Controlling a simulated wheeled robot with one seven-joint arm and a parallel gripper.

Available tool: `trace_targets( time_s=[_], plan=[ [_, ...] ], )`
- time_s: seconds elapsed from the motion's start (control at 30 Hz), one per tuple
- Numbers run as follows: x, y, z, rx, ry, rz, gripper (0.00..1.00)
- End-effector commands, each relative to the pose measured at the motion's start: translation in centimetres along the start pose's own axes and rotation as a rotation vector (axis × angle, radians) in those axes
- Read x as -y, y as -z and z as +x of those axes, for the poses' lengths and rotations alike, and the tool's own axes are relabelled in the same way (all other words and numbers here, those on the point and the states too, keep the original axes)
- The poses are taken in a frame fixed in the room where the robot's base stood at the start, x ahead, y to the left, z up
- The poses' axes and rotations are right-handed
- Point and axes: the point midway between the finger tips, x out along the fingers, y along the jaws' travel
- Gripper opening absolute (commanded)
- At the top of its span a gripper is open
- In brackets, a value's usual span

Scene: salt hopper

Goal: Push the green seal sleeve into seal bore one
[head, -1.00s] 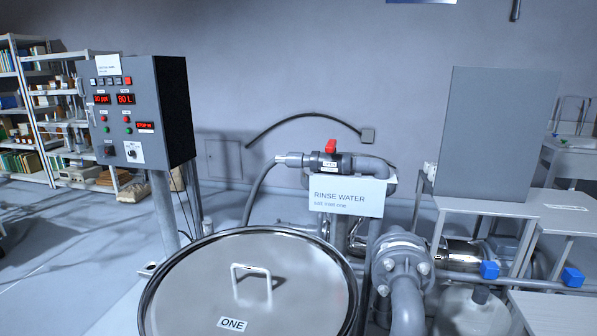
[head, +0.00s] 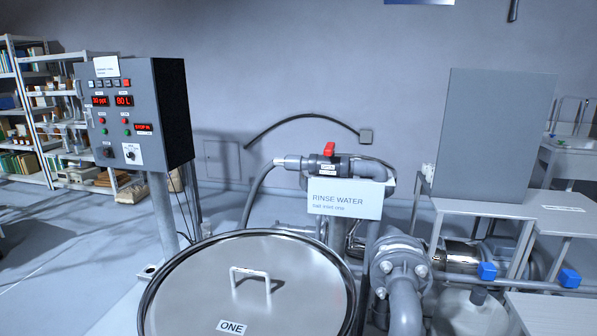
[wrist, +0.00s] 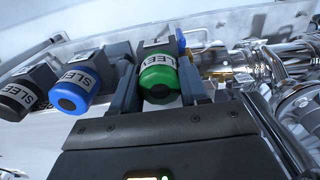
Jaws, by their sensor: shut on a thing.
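The green seal sleeve (wrist: 158,76) is in the wrist view, with a white label band reading "SLEE" and a dark round end. My gripper (wrist: 158,84) has one finger on each side of it and is shut on it. A blue sleeve (wrist: 80,86) and a black sleeve (wrist: 22,93) sit to its left, apart from it, each in a dark holder. My gripper and the green sleeve are not in the head view. I cannot make out seal bore one in either view.
Shiny metal pipework (wrist: 255,62) lies right of my gripper in the wrist view. In the head view, a lidded vessel marked ONE (head: 245,285) stands in front, a control panel (head: 125,115) at left, and a flanged pipe (head: 400,268) and grey stand (head: 500,135) at right.

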Motion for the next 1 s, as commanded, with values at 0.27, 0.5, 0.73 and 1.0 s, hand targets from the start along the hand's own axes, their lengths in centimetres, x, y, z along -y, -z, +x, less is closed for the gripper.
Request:
trace_targets(
  time_s=[0.27, 0.5, 0.73, 1.0],
  plan=[
    [0.0, 0.0, 0.0, 0.0, 0.0, 0.0, 0.09],
    [0.0, 0.0, -0.1, 0.0, 0.0, 0.0, 0.0],
    [0.0, 0.0, -0.9, -0.001, 0.0, 0.0, 0.0],
    [0.0, 0.0, -1.9, 0.0, 0.0, 0.0, 0.0]
  ],
)
